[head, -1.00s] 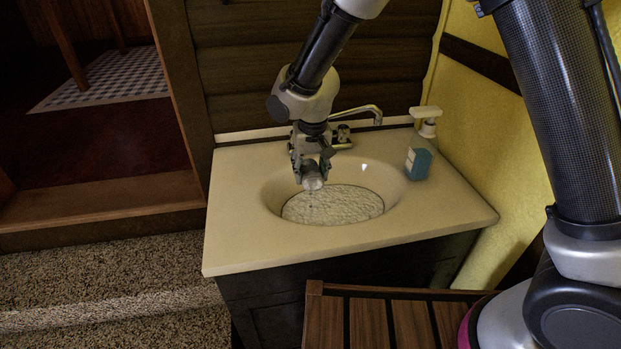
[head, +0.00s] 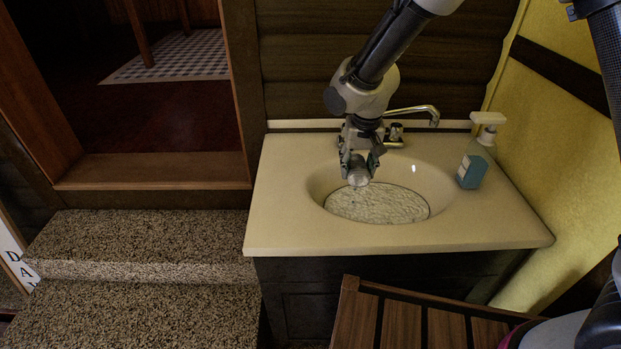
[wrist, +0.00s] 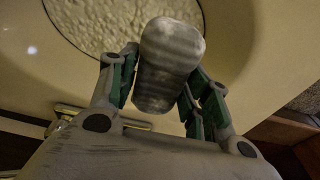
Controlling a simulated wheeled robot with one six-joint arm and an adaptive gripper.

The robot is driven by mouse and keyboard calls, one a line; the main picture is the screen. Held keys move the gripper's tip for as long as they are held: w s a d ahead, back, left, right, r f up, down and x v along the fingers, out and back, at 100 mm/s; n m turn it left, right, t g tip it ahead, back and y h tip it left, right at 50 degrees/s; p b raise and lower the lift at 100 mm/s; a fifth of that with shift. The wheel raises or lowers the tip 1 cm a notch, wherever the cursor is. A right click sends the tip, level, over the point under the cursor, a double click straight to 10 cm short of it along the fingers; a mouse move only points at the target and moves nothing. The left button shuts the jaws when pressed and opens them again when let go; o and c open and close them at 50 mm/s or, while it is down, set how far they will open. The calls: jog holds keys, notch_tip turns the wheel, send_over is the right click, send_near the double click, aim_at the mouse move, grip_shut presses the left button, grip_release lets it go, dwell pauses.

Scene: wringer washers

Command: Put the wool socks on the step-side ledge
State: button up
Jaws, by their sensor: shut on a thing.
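The wool socks (wrist: 168,65) are a grey, faintly striped rolled bundle between the two fingers of my gripper (wrist: 165,95) in the wrist view. In the head view my gripper (head: 359,170) is shut on the socks (head: 358,178), above the rear left part of the sink basin. The step-side ledge looks to be the cream counter top (head: 285,205) left of the basin, beside the carpeted steps (head: 150,240); I cannot be certain of that. That strip of counter is bare.
The sink basin (head: 437,185) holds a pale, rippled surface. A faucet (head: 415,112) stands behind it, and a blue soap bottle (head: 473,168) stands at its right. A slatted wooden top (head: 400,325) is in front. A doorway with a checked rug (head: 180,57) lies at the left.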

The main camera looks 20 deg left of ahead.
jog(key=shift+n, duration=0.7)
jog(key=a, duration=0.4)
jog(key=s+a, duration=0.1)
jog(key=a, duration=0.9)
jog(key=shift+s+r, duration=0.2)
jog(key=shift+s, duration=0.05)
send_near(278, 173)
notch_tip(278, 173, up, 4)
jog(key=m, duration=0.1)
jog(key=shift+m, duration=0.3)
jog(key=f, duration=1)
jog(key=shift+w+f, duration=0.2)
jog(key=shift+w, duration=0.2)
jog(key=o, duration=1)
jog(key=shift+f, duration=0.15)
